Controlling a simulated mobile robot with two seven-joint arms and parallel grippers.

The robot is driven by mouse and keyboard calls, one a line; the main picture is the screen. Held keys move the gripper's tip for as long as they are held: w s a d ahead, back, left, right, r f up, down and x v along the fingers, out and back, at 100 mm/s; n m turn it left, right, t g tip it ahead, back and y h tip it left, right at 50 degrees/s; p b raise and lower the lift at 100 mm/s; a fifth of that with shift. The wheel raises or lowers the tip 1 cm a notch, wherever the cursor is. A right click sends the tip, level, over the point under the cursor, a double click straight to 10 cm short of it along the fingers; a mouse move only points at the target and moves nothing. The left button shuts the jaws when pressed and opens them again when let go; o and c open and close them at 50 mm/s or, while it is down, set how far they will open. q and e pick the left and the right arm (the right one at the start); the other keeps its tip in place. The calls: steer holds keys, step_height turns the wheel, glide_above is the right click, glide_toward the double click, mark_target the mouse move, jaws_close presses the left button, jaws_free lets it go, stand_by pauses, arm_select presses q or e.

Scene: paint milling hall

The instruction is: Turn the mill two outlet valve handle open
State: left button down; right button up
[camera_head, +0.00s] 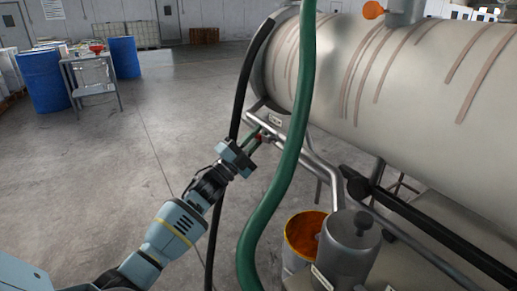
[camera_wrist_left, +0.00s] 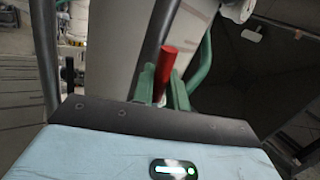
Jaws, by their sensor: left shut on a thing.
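The red valve handle (camera_wrist_left: 167,60) stands up between the green fingers of my left gripper (camera_wrist_left: 161,88) in the left wrist view. My left gripper (camera_head: 260,138) is shut on it. In the head view only a small red bit of the handle (camera_head: 258,138) shows at the fingers, beside the pipes below the left end of a large pale mill drum (camera_head: 400,75). The valve body is mostly hidden by my gripper. I cannot read the small label (camera_head: 275,119) near the pipes. My right gripper is not in view.
A thick green hose (camera_head: 298,130) hangs just right of my left gripper, and a black hose (camera_head: 237,110) runs just left of it. An orange-filled bucket (camera_head: 292,255) and a grey lidded can (camera_head: 347,250) stand below. Open floor lies to the left.

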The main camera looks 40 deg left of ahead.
arm_select(q)
steer(key=shift+a+r+m+g+h+b, duration=0.15)
steer(key=shift+r+m+h+b, duration=0.2)
steer(key=shift+m+h, duration=0.4)
steer(key=shift+r+m+g+h+b, duration=0.2)
steer(key=shift+m+h+b, duration=0.25)
steer(key=shift+m, duration=0.6)
steer(key=shift+r, duration=0.15)
steer(key=c, duration=1.5)
jaws_free()
steer(key=shift+f, duration=0.2)
steer(key=shift+f, duration=0.1)
steer(key=v, duration=0.7)
steer(key=shift+s+a+f, duration=0.1)
steer(key=shift+s, duration=0.15)
steer(key=shift+f, duration=0.1)
